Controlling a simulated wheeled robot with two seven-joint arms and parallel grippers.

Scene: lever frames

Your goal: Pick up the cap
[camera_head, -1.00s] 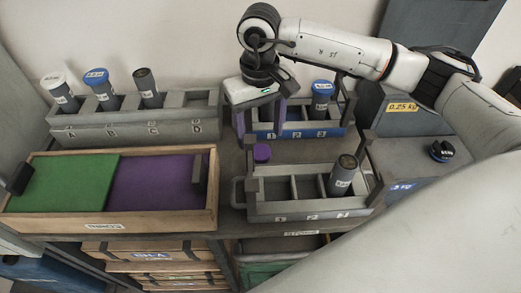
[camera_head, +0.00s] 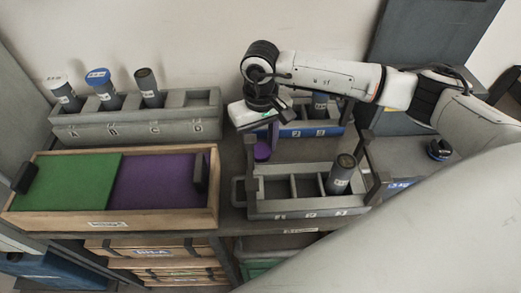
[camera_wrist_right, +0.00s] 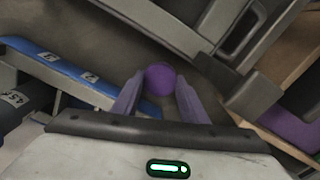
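The small round purple cap (camera_head: 262,151) is on the grey surface between the back rack and the front rack. In the right wrist view, the cap (camera_wrist_right: 159,79) appears centred between the two fingertips. My right gripper (camera_wrist_right: 160,85) is open, with one finger on each side of the cap in that view. I cannot tell whether the fingertips are level with the cap or above it, or touch it. In the head view the right gripper (camera_head: 261,135) is just behind and above the cap, its fingers partly hidden. My left gripper is not in view.
The front grey rack (camera_head: 290,208) holds a dark tube (camera_head: 340,177) at its right end. The blue-fronted rack (camera_head: 318,130) stands behind the cap. A wooden tray (camera_head: 120,224) with green and purple halves is left. A rack with several tubes (camera_head: 150,128) is back left.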

